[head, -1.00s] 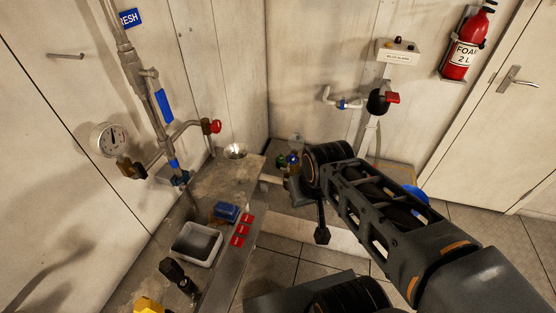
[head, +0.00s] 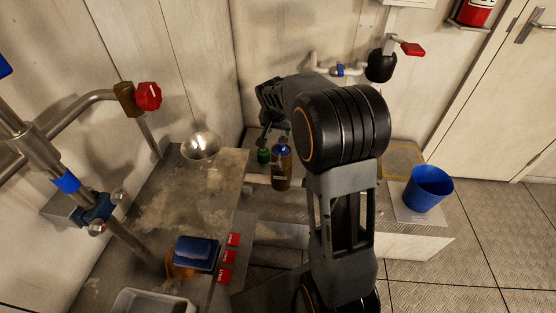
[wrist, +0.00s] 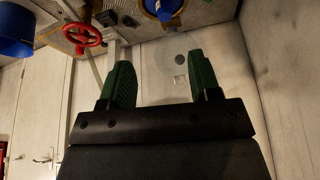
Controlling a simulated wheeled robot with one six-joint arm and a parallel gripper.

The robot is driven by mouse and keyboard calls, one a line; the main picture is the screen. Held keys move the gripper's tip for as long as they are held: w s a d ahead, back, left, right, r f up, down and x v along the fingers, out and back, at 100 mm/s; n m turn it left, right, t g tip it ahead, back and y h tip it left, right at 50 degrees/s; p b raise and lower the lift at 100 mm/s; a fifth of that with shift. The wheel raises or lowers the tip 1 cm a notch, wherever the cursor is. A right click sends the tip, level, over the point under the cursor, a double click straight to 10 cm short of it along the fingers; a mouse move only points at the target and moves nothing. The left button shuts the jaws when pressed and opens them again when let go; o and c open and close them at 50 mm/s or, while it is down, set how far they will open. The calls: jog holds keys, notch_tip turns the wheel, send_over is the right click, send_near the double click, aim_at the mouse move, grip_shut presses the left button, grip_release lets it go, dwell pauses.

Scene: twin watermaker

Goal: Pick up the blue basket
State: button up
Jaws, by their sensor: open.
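The blue basket (head: 428,187) looks like a plain open-topped blue bucket. It stands upright on a pale square at the right end of a low bench in the head view. A blue shape at the upper left edge of the wrist view (wrist: 14,32) looks like the same basket, partly cut off. My gripper is open and empty in the wrist view (wrist: 160,78), with its two green-padded fingers apart. In the head view it is partly hidden behind my arm, near the back wall. It is left of the basket and apart from it.
A red-handled valve (head: 412,49) projects from the back wall. A counter (head: 190,195) at left holds a metal bowl (head: 201,146) and a blue sponge-like block (head: 196,252). Floor right of the basket is clear.

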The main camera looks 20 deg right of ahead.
jog(key=b, duration=0.2)
send_near(281, 144)
jog(key=x, duration=0.4)
jog(key=shift+s+f, duration=0.15)
jog(key=shift+f, duration=0.2)
jog(key=shift+b+x, duration=0.65)
jog(key=shift+x, duration=2.25)
jog(key=c, duration=1)
jog(key=shift+o, duration=0.2)
jog(key=shift+r, duration=0.1)
notch_tip(281, 144, up, 10)
jog(key=p, duration=0.2)
jog(key=shift+p, duration=0.4)
